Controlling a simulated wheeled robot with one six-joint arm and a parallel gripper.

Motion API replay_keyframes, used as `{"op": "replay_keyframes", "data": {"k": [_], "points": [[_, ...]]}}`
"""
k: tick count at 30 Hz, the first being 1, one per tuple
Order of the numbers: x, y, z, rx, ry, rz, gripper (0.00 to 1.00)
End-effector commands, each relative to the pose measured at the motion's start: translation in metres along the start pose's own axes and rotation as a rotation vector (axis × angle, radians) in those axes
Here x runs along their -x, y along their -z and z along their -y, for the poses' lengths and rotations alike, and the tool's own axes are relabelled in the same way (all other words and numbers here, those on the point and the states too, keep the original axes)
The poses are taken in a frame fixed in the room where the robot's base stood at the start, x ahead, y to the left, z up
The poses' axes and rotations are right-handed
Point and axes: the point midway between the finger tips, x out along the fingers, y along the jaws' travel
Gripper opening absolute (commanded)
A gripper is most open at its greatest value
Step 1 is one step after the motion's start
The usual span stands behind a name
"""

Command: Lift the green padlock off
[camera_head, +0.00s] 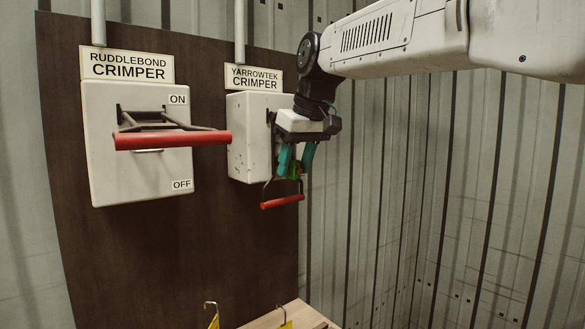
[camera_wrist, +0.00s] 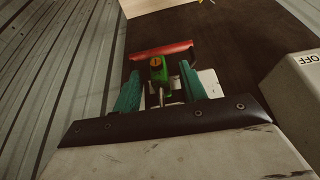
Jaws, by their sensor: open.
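The green padlock (camera_head: 294,172) hangs at the Yarrowtek crimper box (camera_head: 248,150), just above its red lever handle (camera_head: 282,202). In the wrist view the padlock (camera_wrist: 158,69) shows a brass-coloured face, with its metal shackle running towards my gripper. The red handle (camera_wrist: 163,50) lies beyond it. My gripper (camera_head: 293,171) is open, with its teal fingers on either side of the padlock. In the wrist view a gap shows on each side between padlock and fingers. What the shackle passes through is not clear.
The Ruddlebond crimper (camera_head: 140,175) is mounted to the left, its red handle (camera_head: 172,140) sticking out near ON. A wooden surface (camera_head: 300,315) with yellow hooked items (camera_head: 286,325) is below. Corrugated wall (camera_head: 400,200) stands behind; the space right of my gripper is clear.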

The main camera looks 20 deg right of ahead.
Motion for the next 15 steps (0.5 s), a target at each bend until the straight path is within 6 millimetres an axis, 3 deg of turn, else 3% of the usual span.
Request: {"op": "replay_keyframes", "data": {"k": [8, 12, 15], "points": [[-0.0034, -0.0001, 0.0001, 0.000, 0.000, 0.000, 0.42], [-0.0033, -0.0001, 0.0002, 0.000, 0.000, 0.000, 0.03], [-0.0032, -0.0001, 0.0002, 0.000, 0.000, 0.000, 0.00]]}}
